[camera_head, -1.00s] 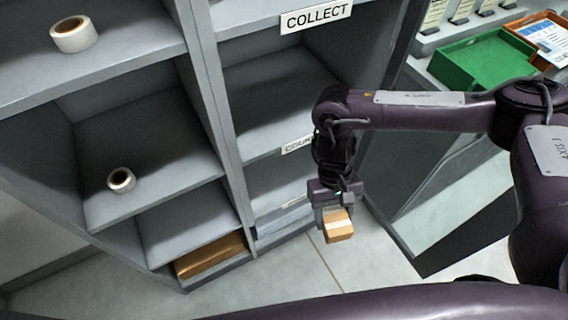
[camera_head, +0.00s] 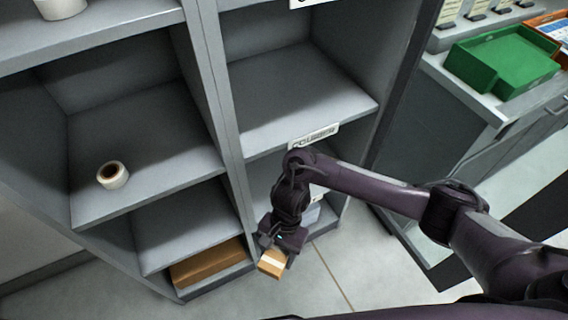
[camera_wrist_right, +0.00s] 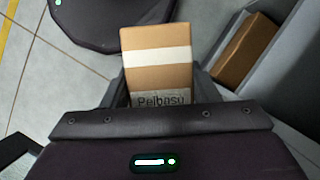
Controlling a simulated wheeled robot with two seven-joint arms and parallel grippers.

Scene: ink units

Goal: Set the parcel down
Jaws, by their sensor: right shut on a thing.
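The parcel (camera_head: 272,263) is a small brown box with a white band. My right gripper (camera_head: 278,250) is shut on it and holds it in front of the lower shelves, above the floor. In the right wrist view the parcel (camera_wrist_right: 157,65) sits between the fingers, with a printed label partly hidden by the gripper body. My left gripper is not in view.
A shelf unit (camera_head: 212,110) stands ahead, with a larger brown box (camera_head: 207,262) in its bottom left compartment. That box also shows in the right wrist view (camera_wrist_right: 246,48). A green tray (camera_head: 500,62) is on the right counter.

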